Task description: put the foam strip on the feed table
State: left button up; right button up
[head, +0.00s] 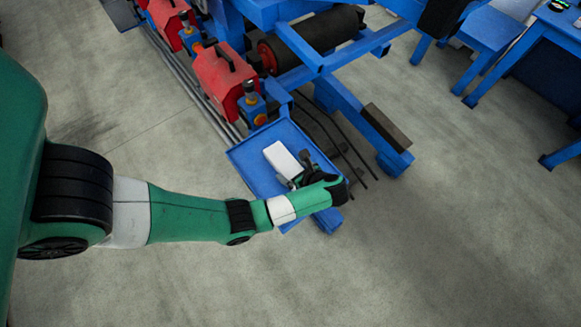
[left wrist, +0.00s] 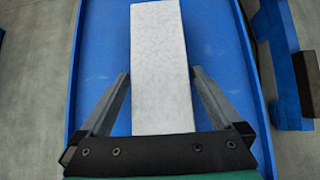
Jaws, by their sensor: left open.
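The white foam strip (head: 282,160) lies on the blue feed table (head: 246,155), a shallow tray with raised edges. In the left wrist view the strip (left wrist: 160,60) lies lengthwise on the blue surface (left wrist: 95,55). My left gripper (head: 304,163) is over the near end of the strip. In the left wrist view its two fingers (left wrist: 160,75) stand apart, one on each side of the strip, with blue showing between each finger and the strip. The near end of the strip is hidden behind the gripper body. My right gripper is not in view.
Red boxes with handles (head: 223,78) and a blue machine frame with a dark roller (head: 315,38) stand behind the table. Dark rods (head: 335,140) and a blue beam (head: 365,125) are on its right. Grey floor (head: 430,240) is clear in front.

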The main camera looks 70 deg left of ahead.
aim_at(295, 174)
pick_arm(q)
jog(key=shift+c, duration=0.3)
jog(key=c, duration=1.1)
jog(key=shift+r, duration=0.45)
jog(key=r+p, duration=0.1)
jog(key=r, duration=0.1)
jog(key=d+r+p, duration=0.1)
jog(key=r, duration=0.1)
jog(key=shift+w+d+r, duration=0.15)
jog(key=d+r+p, duration=0.2)
jog(key=d+p, duration=0.1)
jog(key=d, duration=0.1)
jog(key=d+r+p, duration=0.3)
jog(key=d+p, duration=0.1)
jog(key=w+d+r+p, duration=0.1)
jog(key=d+r+p, duration=0.1)
jog(key=d+p, duration=0.2)
jog(key=shift+d+r, duration=0.35)
jog(key=shift+r, duration=0.05)
